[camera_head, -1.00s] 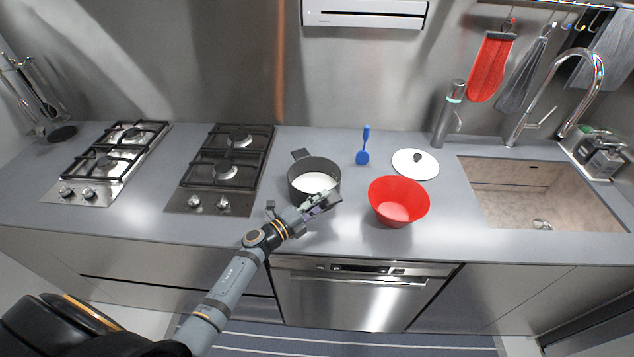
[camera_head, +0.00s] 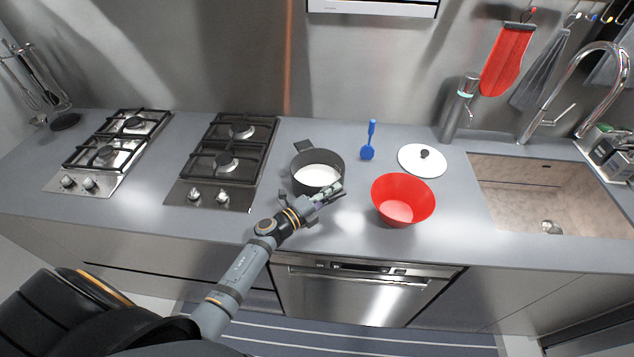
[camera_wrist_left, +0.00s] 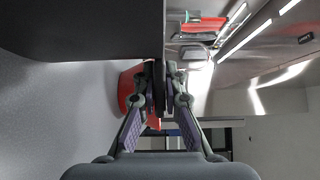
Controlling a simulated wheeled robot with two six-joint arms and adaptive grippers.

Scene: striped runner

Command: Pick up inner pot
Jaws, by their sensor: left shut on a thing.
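The inner pot (camera_head: 316,177) is a dark grey round pot with a white inside, upright at the middle of the counter. One handle (camera_head: 304,146) sticks out at its back. My left gripper (camera_head: 336,190) is at the pot's front right side. In the left wrist view my left gripper (camera_wrist_left: 159,76) is shut on a thin dark part of the pot, seemingly its front handle. The pot's dark wall (camera_wrist_left: 80,28) fills the upper left there. Whether the pot's base touches the counter cannot be told. My right gripper is not in view.
A red bowl (camera_head: 402,192) stands close to the right of the gripper. A blue spatula (camera_head: 369,142) and a white lid (camera_head: 422,161) are behind it. Two gas hobs (camera_head: 225,160) (camera_head: 110,150) lie to the left, a sink (camera_head: 548,195) to the right.

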